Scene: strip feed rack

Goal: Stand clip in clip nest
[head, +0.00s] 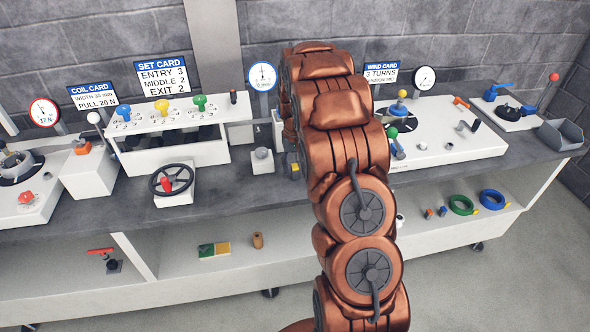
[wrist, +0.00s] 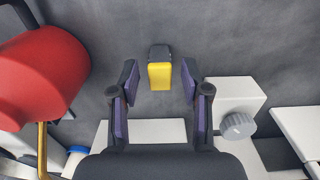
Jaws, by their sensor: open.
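A small yellow block with a dark top end, which looks like the clip (wrist: 160,75), is over the grey bench between my fingertips in the wrist view. My gripper (wrist: 160,82) is open around it, with a gap on each side. In the head view my gripper (head: 292,164) is low over the bench, mostly hidden behind my arm, and a bit of yellow shows there. A pale block with a grey round knob (wrist: 238,125) stands right of my gripper in the wrist view; it also shows in the head view (head: 262,160). I cannot tell which thing is the clip nest.
A large red rounded part (wrist: 40,75) stands close on the left in the wrist view. In the head view, a handwheel (head: 171,180) and the white set card rack (head: 180,155) stand left of my gripper. A white machine plate (head: 465,145) lies right. My arm hides the middle bench.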

